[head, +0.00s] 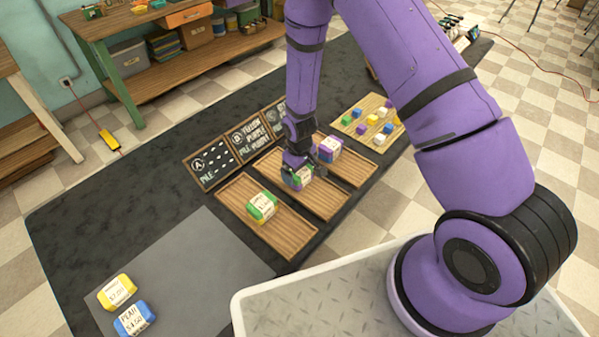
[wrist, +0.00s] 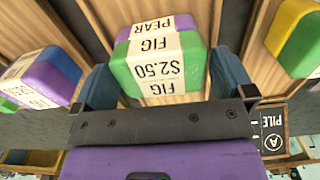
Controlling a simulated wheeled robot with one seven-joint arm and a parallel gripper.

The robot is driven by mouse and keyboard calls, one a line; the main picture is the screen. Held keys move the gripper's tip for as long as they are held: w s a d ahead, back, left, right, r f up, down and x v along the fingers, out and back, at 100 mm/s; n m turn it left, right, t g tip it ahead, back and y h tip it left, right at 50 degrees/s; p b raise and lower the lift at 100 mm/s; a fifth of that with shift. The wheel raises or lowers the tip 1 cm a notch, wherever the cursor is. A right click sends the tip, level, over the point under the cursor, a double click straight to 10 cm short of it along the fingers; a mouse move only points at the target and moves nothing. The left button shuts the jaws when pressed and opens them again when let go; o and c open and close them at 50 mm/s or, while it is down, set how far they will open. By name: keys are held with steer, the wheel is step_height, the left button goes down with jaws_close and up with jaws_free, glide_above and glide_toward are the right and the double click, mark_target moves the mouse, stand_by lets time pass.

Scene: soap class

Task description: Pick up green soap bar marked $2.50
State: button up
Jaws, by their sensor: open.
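The green soap bar (wrist: 195,72), with a white label reading FIG $2.50, is in the middle of the wrist view. A purple bar (wrist: 122,34) with a PEAR label shows just beyond it, seemingly beneath it. My gripper (wrist: 163,84) is open, its blue fingers on either side of the green bar; I cannot tell whether they touch it. In the head view my gripper (head: 296,172) is down at the middle wooden tray (head: 326,205), and the green bar (head: 306,178) is partly hidden by it.
Another green bar (head: 262,203), with yellow under it, is on the left tray (head: 284,243). A purple bar (head: 330,147) is on the right tray (head: 357,171). Chalkboard signs (head: 211,163) stand behind. Yellow (head: 117,291) and blue (head: 134,318) bars lie on the grey mat (head: 190,270).

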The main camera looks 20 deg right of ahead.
steer(key=shift+f, duration=0.15)
steer(key=c, duration=0.8)
